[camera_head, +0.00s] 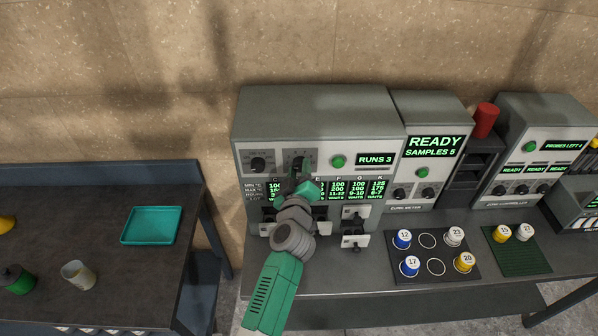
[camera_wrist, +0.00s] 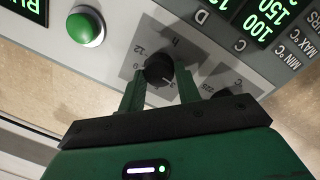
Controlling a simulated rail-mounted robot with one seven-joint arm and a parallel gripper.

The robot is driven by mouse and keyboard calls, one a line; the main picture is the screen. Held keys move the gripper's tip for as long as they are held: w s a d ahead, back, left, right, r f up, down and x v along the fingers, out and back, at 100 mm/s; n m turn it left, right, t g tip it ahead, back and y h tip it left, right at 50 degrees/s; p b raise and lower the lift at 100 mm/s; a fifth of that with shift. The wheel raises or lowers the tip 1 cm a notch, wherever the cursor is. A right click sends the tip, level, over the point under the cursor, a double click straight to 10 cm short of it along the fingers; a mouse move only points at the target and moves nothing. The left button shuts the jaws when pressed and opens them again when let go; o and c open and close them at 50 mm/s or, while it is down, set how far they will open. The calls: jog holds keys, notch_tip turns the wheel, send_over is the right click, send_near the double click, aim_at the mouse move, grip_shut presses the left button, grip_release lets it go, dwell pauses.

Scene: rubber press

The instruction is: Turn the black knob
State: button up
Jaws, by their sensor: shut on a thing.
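A black knob (camera_wrist: 159,68) with a dial scale around it sits on the front panel of the grey press machine (camera_head: 315,112). In the wrist view my gripper (camera_wrist: 160,82) has one green finger on each side of this knob and is shut on it. In the head view my gripper (camera_head: 299,172) reaches up to the panel and mostly hides the knob. A second black knob (camera_head: 258,164) is to its left on the same panel. It shows partly behind the right finger in the wrist view (camera_wrist: 224,93).
A green button (camera_head: 338,161) and a "RUNS 3" display (camera_head: 376,159) are right of the gripped knob. A lit table of values (camera_head: 340,188) lies below. Numbered samples stand on a black tray (camera_head: 421,268) at the front. A teal tray (camera_head: 152,225) lies on the left table.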

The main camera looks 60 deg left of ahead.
jog(key=m, duration=0.3)
jog(key=shift+m+g+b, duration=0.3)
jog(key=m, duration=0.3)
jog(key=shift+w+b, duration=0.1)
jog(key=shift+b, duration=0.25)
jog(key=m, duration=0.6)
jog(key=m+g+b, duration=0.1)
jog(key=m, duration=0.6)
jog(key=m+g+y, duration=0.1)
jog(key=m, duration=0.6)
jog(key=shift+w+d, duration=0.2)
jog(key=shift+w, duration=0.05)
jog(key=shift+m, duration=0.3)
jog(key=o, duration=1)
jog(key=shift+d, duration=0.1)
